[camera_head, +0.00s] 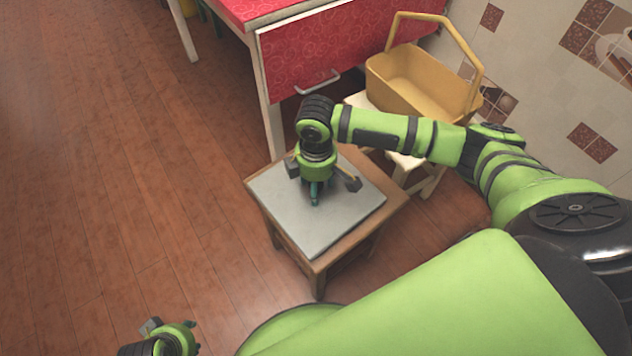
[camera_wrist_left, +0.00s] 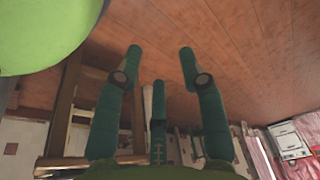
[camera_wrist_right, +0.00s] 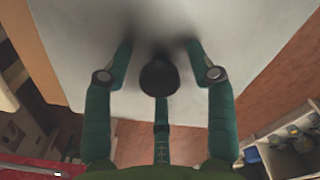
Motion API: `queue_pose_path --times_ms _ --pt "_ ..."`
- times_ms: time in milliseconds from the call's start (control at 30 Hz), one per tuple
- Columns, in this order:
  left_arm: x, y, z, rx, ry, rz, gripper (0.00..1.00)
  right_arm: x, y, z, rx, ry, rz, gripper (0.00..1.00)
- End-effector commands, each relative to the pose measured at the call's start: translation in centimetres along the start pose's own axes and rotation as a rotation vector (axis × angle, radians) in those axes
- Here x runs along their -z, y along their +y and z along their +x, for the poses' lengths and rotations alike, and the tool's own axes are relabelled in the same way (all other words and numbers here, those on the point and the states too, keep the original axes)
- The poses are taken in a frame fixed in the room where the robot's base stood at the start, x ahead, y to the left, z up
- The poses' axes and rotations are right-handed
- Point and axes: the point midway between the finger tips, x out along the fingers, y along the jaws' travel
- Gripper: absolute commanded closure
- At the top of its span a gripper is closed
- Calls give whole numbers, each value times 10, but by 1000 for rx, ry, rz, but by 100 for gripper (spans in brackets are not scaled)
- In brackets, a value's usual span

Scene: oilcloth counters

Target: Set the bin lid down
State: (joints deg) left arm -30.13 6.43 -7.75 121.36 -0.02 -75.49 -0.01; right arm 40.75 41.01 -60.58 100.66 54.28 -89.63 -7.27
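The bin lid (camera_head: 335,222) is a flat grey square panel. It lies flat on a small wooden stool (camera_head: 317,268) in the head view. In the right wrist view the lid (camera_wrist_right: 235,25) fills the upper part, with a round dark knob (camera_wrist_right: 158,75) in its middle. My right gripper (camera_head: 318,186) points down at the lid. Its fingers (camera_wrist_right: 158,48) are spread on both sides of the knob, with gaps visible, so it is open. The knob is hidden in the head view. My left gripper (camera_head: 170,330) is at the bottom left, empty; its fingers (camera_wrist_left: 160,50) are spread apart.
A yellow bin (camera_head: 412,85) with a raised handle stands on a white stool (camera_head: 404,160) behind the wooden stool. A red-topped table (camera_head: 330,50) with a drawer handle is at the back. The tiled wall is at the right. The wooden floor (camera_head: 110,150) at the left is clear.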

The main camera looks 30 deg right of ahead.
Motion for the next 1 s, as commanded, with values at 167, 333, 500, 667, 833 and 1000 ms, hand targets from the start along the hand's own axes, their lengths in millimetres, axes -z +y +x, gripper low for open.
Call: queue_pose_path --times_ms 167,333,500,667,833,1000 --pt "0 0 -1 0 0 0 60 0 1 -4 -1 0 1 43" --pt "-4 1 12 -3 -10 2 60 0 1 -26 -3 3 0 43" --pt "-16 3 36 -5 -29 5 60 1 1 -59 -2 3 0 43" --pt "-31 4 58 -7 -45 7 60 1 1 -89 -1 2 1 43" --pt "-45 5 73 -9 -56 10 60 0 1 -112 -1 1 0 43" --pt "-52 6 80 -10 -60 11 60 0 0 -122 0 0 1 43"
